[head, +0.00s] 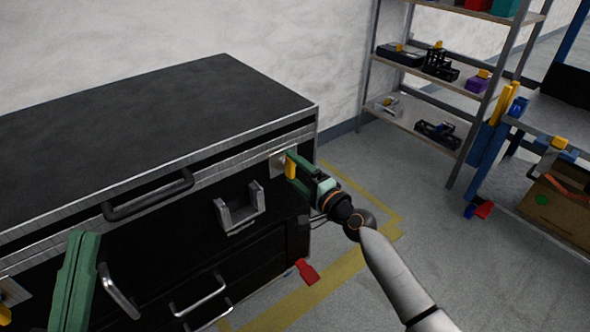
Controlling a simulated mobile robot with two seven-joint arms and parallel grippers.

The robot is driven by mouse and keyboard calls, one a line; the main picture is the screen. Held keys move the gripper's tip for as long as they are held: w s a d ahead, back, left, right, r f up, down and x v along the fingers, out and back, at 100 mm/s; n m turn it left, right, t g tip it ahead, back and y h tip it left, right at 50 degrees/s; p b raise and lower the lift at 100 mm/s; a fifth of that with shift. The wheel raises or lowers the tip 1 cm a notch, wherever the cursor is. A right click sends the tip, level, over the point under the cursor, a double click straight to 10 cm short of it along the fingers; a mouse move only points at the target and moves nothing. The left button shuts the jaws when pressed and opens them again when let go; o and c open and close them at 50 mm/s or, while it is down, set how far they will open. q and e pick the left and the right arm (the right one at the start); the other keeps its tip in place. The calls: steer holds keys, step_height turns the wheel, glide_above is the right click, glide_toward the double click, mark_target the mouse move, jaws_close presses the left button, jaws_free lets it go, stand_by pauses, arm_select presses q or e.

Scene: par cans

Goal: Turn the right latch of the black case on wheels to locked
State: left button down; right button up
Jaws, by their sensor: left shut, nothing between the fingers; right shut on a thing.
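The black case (150,115) has metal edges and fills the left of the head view; its wheels are not visible. Its right latch has a metal plate (277,163) and a yellow handle (290,166) near the front right corner, below the lid seam. My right gripper (296,168) is shut on the yellow handle, and its fingers partly hide the latch. The latch's exact angle is hard to tell. My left gripper (85,240) is shut and empty, in front of the case at the lower left. Another yellow latch (7,289) shows at the left edge.
A black bar handle (148,195), a metal bracket (240,208) and drawer handles (197,294) stick out from the case front. A red piece (307,272) is low by the case.

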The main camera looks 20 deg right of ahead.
steer(key=o, duration=1.2)
steer(key=shift+p+v, duration=0.35)
steer(key=shift+v, duration=5.95)
steer(key=shift+r, duration=0.1)
